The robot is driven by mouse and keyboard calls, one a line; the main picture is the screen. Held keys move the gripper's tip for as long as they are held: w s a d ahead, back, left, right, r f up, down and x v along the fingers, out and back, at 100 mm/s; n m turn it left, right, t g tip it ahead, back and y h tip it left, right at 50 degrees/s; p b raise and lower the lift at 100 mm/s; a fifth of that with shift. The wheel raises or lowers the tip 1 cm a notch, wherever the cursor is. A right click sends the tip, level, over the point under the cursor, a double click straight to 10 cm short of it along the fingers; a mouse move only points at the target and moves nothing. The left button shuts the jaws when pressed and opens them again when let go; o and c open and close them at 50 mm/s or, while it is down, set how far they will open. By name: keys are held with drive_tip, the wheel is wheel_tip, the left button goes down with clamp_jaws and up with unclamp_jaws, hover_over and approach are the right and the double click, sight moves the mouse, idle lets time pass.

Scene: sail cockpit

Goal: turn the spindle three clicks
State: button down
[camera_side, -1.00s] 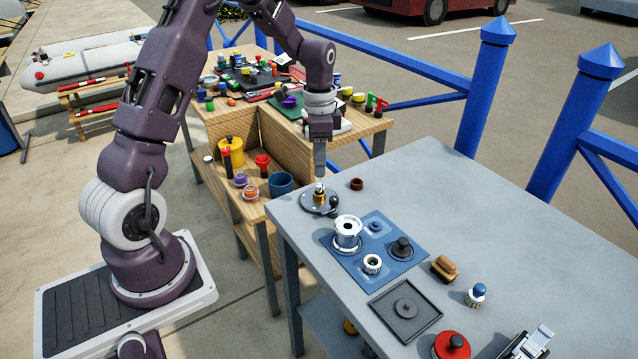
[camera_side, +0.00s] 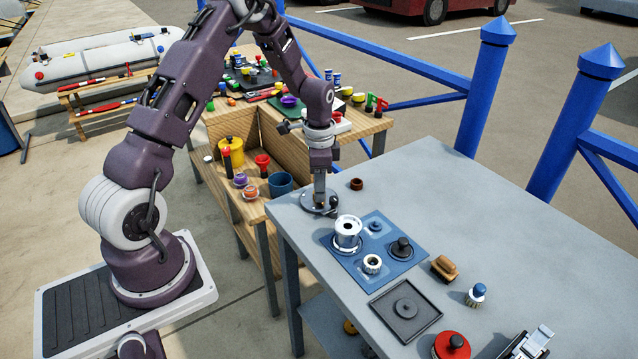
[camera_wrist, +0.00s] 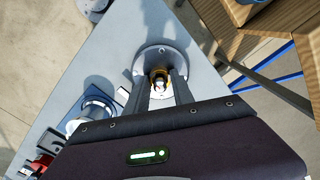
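The spindle (camera_wrist: 160,77) is a brass-coloured upright post on a round grey base plate (camera_side: 309,206) near the left corner of the grey table. In the wrist view the round plate (camera_wrist: 178,55) shows around it, with small screw heads. My gripper (camera_side: 319,202) points straight down over the spindle, low at the plate. In the wrist view my two fingers (camera_wrist: 161,84) stand on either side of the brass post. I cannot tell whether they touch it. In the side view the fingers hide most of the spindle. A small dark knob (camera_side: 334,201) stands at the plate's right edge.
A blue mat (camera_side: 352,266) with a silver cylinder (camera_side: 347,230), a ring and a dark knob lies close right of the plate. A wooden bench (camera_side: 360,132) with bins stands beyond. The table's right rear is clear.

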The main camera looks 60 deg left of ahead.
drive_tip(key=c, duration=1.4)
unclamp_jaws()
drive_tip(key=shift+c, duration=0.2)
drive_tip(key=shift+r, duration=0.25)
drive_tip(key=c, duration=0.6)
drive_tip(key=o, duration=0.6)
drive_tip(key=shift+r, duration=0.25)
drive_tip(key=shift+c, duration=0.4)
